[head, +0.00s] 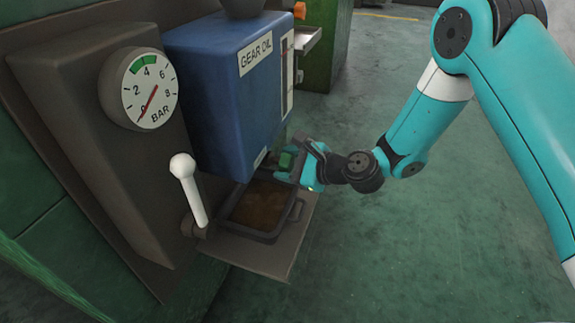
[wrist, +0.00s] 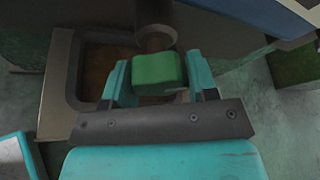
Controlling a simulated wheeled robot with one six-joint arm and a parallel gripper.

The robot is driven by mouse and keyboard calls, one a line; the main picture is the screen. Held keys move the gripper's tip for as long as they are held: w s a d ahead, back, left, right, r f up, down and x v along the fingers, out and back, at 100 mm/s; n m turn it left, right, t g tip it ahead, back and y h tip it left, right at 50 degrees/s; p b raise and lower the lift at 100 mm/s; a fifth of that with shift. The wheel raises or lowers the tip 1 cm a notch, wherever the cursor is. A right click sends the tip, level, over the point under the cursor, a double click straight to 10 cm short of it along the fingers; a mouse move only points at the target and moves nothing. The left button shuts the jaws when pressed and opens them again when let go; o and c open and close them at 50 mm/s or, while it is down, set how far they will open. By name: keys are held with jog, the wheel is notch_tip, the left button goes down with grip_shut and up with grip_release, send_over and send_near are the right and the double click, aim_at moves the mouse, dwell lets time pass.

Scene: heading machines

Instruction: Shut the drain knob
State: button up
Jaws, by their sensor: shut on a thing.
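The green drain knob (wrist: 158,73) sits on a dark round stub (wrist: 155,35) in the wrist view, above a tray. My gripper (wrist: 156,82) has one teal finger on each side of the knob and is shut on it. In the head view the knob (head: 287,161) shows small below the blue gear oil tank (head: 215,90), with my gripper (head: 293,168) around it. The fingers hide part of the knob there. I cannot tell how far the knob is turned.
A dark tray (head: 296,212) with brown contents stands on a ledge (head: 270,262) under the tank. A white-knobbed lever (head: 190,190) and a pressure gauge (head: 140,88) are on the machine at left. The floor at right is clear.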

jog(key=shift+f+n+t+b, duration=0.25)
jog(key=shift+n+t+b, duration=0.25)
jog(key=shift+n+b, duration=0.6)
jog(key=n+t+b, duration=0.1)
jog(key=n+b, duration=0.1)
jog(key=b, duration=0.3)
jog(key=shift+f+n+t, duration=0.1)
jog(key=shift+n+t, duration=0.2)
jog(key=n+t+y+b, duration=0.1)
jog(key=n+b, duration=0.2)
jog(key=b, duration=0.4)
jog(key=n+b, duration=0.1)
jog(key=b, duration=0.1)
jog(key=shift+r+t+b, duration=0.3)
jog(key=shift+r+t, duration=0.1)
jog(key=shift+r+n, duration=0.1)
jog(key=shift+n, duration=0.3)
jog(key=o, duration=0.9)
jog(key=shift+d, duration=0.1)
